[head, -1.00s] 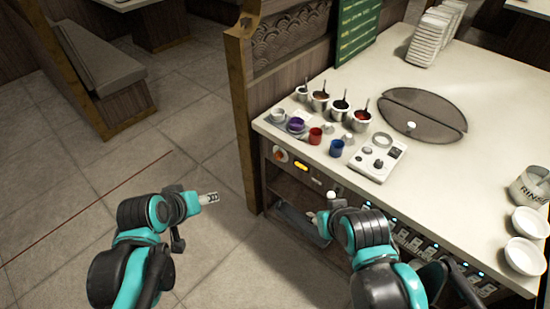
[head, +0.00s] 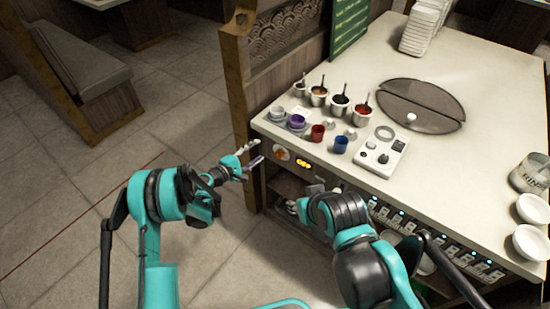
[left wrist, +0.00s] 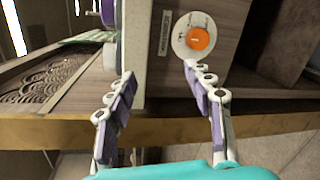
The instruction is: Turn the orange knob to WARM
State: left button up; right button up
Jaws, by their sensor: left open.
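The orange knob (head: 281,154) sits on a pale round plate on the front panel of the counter, at its left end. In the left wrist view the knob (left wrist: 198,39) shows clearly, with a small pointer mark at its upper edge; the lettering is too small to read. My left gripper (head: 253,153) is open and empty, a short way left of the knob. In the left wrist view its fingers (left wrist: 160,82) are spread, with the knob beyond the right fingertip, apart from it. My right arm is in front of the counter; its gripper is hidden or too unclear to read.
A yellow lit display (head: 304,163) is right of the knob. On the counter (head: 450,175) stand sauce wells (head: 340,106), a red cup (head: 317,133), a blue cup (head: 340,146) and a control box (head: 377,152). A wooden post (head: 236,90) rises at the counter's left corner.

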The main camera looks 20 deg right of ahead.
aim_at(277, 156)
pick_arm(q)
notch_tip(277, 156, down, 8)
jog(key=s+d+n+h, duration=0.2)
jog(key=shift+t, duration=0.3)
jog(key=b+x, duration=0.1)
jog(key=x, duration=0.5)
jog(key=shift+d+f+b, duration=0.15)
jog(key=shift+f+b, duration=0.05)
jog(key=shift+b, duration=0.15)
jog(key=shift+w+d+r, duration=0.1)
jog(key=shift+w+d, duration=0.3)
jog(key=shift+d, duration=0.1)
jog(key=c, duration=1.2)
